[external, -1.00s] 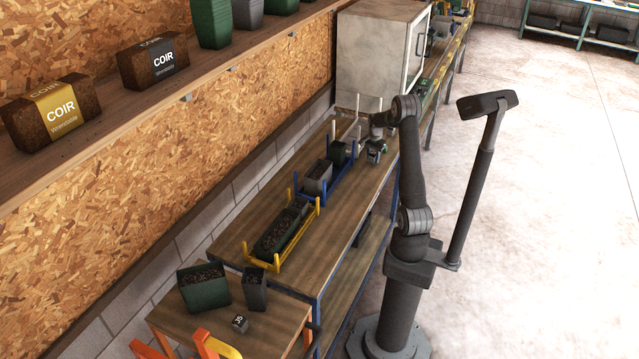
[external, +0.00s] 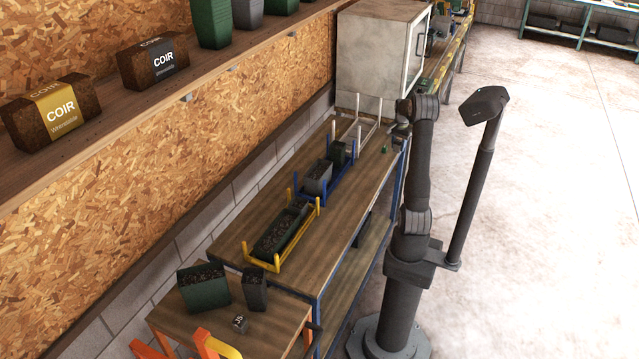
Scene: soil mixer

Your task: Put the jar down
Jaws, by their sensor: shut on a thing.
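My gripper (external: 400,132) is at the far right corner of the wooden bench, beside the white rack and mostly hidden by my own arm. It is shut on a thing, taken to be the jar. The jar itself is too hidden and small to make out here. A small green item (external: 384,149) shows on or just above the bench beside my gripper; I cannot tell what it is.
A blue rack (external: 327,190) holds dark pots, and a yellow rack (external: 283,262) holds a soil-filled trough. A white rack (external: 358,134) stands before a grey cabinet (external: 381,50). The bench's right side (external: 345,235) is clear.

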